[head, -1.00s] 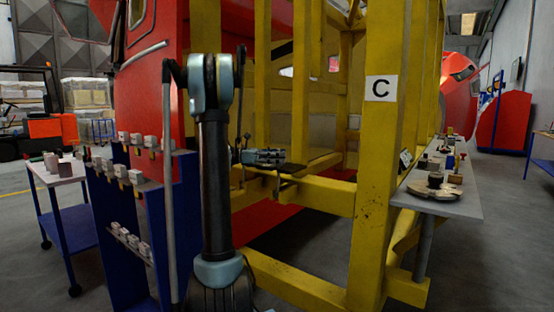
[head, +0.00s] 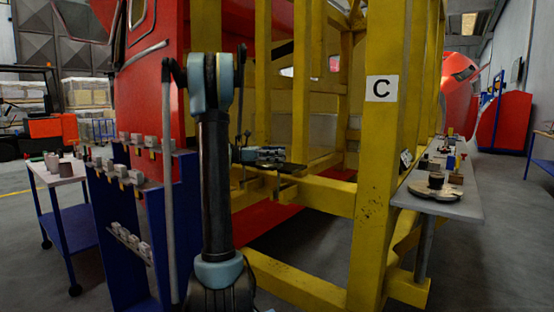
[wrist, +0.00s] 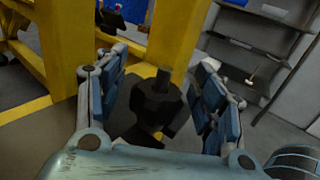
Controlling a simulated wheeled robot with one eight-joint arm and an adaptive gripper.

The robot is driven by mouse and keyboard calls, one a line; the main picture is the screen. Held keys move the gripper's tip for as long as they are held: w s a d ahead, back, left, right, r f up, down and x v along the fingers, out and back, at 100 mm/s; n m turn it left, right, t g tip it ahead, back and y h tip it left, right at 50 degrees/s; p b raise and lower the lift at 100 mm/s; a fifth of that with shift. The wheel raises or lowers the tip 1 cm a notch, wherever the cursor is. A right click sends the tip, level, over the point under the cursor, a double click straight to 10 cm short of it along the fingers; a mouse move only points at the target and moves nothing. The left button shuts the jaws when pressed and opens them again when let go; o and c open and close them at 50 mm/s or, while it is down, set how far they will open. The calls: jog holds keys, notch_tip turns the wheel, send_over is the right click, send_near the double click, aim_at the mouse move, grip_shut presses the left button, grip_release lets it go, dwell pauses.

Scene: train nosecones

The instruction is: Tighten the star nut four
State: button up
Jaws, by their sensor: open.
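A dark star nut (wrist: 157,108) with a stud rising from its top shows in the middle of the wrist view. My gripper (wrist: 162,62) is open, with one blue-padded finger on each side of the nut. Gaps show between the nut and both fingers. In the head view my gripper (head: 268,155) is beside the yellow frame, above its lower crossbeam. I cannot make out the nut there, nor which number it bears.
The yellow frame (head: 381,190), marked C, stands close around the gripper. A grey shelf (head: 455,208) with small parts is at the right. A blue rack (head: 175,215) with pale blocks and a cart (head: 65,172) are at the left. Floor shows at the far right.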

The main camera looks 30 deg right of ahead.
notch_tip(320, 180, up, 9)
jog(key=shift+w, duration=0.1)
dwell(0.3)
